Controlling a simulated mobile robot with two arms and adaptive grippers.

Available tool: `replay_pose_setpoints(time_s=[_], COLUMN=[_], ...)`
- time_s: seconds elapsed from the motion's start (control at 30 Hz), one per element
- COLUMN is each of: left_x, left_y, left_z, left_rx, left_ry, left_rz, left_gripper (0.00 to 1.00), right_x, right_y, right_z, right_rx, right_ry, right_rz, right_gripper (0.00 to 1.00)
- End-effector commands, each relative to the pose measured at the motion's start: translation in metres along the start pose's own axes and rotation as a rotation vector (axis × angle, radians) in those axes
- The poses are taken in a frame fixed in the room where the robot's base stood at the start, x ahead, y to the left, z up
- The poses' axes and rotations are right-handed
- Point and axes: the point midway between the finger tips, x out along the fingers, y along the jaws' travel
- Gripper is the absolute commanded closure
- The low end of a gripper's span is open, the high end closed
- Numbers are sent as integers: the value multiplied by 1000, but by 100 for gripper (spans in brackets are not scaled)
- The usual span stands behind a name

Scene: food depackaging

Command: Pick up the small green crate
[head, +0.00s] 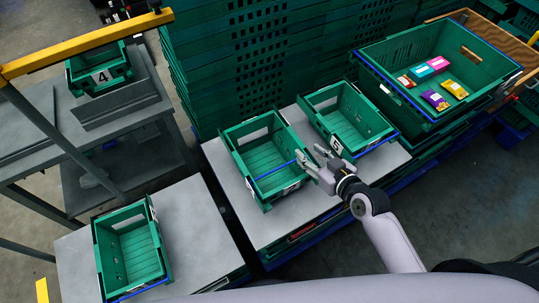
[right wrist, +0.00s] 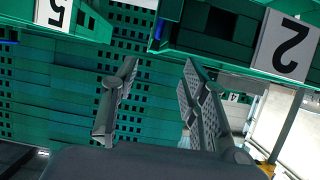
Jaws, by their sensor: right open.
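Several small green crates show. An empty one (head: 262,157) stands on the grey table in the middle of the head view. Another empty one (head: 347,115), labelled 5, stands to its right. My right gripper (head: 311,156) is open at the right rim of the middle crate, with its fingers close to that rim. I cannot tell whether they touch it. In the right wrist view the open, empty fingers (right wrist: 160,66) sit below a crate wall (right wrist: 205,38) with an upside-down 2 label, and the 5 label (right wrist: 55,12) shows upper left. My left gripper is not in view.
A third small crate (head: 130,250) stands on a table at lower left. Crate 4 (head: 100,77) sits on a grey bench at upper left, near a yellow bar (head: 85,45). A large green crate (head: 400,60) with several colourful packages stands at right. Tall green crate stacks fill the back.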

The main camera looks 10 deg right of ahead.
Motion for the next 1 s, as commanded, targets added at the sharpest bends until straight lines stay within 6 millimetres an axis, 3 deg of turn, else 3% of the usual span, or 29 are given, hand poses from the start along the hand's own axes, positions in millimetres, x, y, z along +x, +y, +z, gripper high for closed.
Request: replay_pose_setpoints(time_s=[0.1,0.27,0.63,1.0], left_x=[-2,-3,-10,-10], left_y=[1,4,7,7], left_z=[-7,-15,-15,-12], left_rx=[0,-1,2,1], left_ry=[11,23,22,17], left_rz=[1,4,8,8], left_gripper=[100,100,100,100], right_x=[17,27,71,78], right_y=[0,0,7,7], right_z=[-1,0,-2,0], right_rx=[1,0,1,-1], right_ry=[1,1,1,0], right_rz=[0,0,0,0], right_gripper=[59,59,59,61])
